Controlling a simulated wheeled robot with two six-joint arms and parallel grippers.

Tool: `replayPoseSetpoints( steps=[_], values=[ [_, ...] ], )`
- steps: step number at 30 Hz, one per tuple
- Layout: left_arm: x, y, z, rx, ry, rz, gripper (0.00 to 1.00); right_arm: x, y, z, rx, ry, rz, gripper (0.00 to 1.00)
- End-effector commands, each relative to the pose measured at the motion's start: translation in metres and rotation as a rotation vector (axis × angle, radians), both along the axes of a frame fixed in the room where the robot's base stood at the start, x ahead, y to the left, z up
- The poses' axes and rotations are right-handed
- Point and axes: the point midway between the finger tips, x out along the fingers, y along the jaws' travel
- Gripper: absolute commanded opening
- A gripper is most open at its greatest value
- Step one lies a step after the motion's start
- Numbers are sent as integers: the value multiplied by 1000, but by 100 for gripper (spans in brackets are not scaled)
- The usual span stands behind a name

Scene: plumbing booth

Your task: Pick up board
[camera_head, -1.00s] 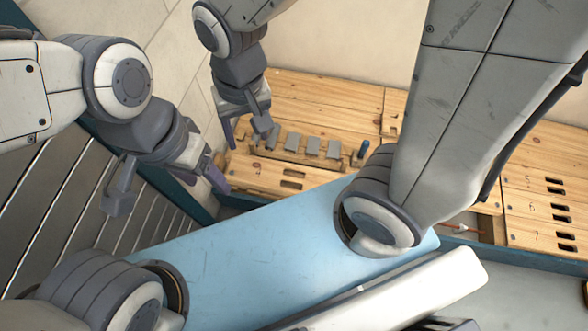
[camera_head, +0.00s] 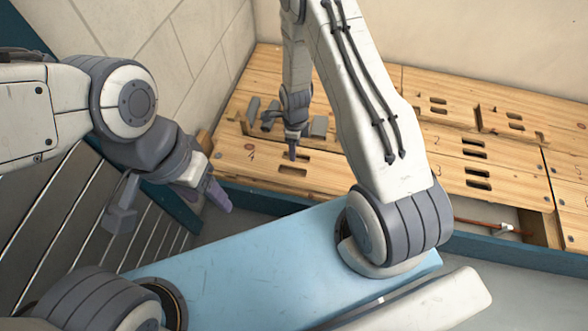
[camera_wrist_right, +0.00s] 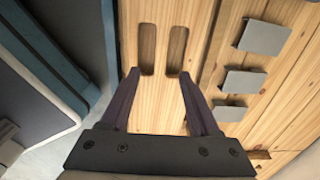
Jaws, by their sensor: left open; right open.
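A wooden floor board (camera_head: 255,172) marked with what looks like a 4 lies at the near left of the wooden floor. It has two slots. In the right wrist view the board (camera_wrist_right: 148,100) lies under my right gripper (camera_wrist_right: 158,77), with both slots just ahead of the fingertips. The fingers are open, with only bare wood between them. In the head view my right gripper (camera_head: 281,137) is over the board's back edge, partly hidden by its own wrist. My left gripper (camera_head: 172,209) is open and empty at the left, away from the board.
Several grey blocks (camera_wrist_right: 263,38) sit in a recess beside the board. More slotted boards (camera_head: 475,160) lie to the right. A blue edge beam (camera_head: 270,199) runs along the front. An open gap at the right shows a copper pipe (camera_head: 480,224). A tiled wall stands left.

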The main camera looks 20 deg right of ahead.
Motion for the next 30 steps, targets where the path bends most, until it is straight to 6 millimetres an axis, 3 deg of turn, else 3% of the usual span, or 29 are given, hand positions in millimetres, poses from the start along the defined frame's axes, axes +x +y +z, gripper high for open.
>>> replayPoseSetpoints(
  steps=[6, 13, 21, 29, 30],
  values=[
    [0, 0, -16, 0, 0, 0, 62, -1, 0, -36, 0, 4, 1, 62],
    [0, 0, -25, 0, 0, 0, 62, 1, 1, -54, 1, 1, 3, 62],
    [0, 0, -49, 0, 0, 0, 62, 3, 1, -93, 0, 2, 4, 62],
    [0, 0, -48, 0, 0, 0, 62, 4, 1, -95, 0, 1, 4, 62],
    [0, 0, -48, 0, 0, 0, 62, 4, 1, -95, 0, 1, 4, 55]
  ],
)
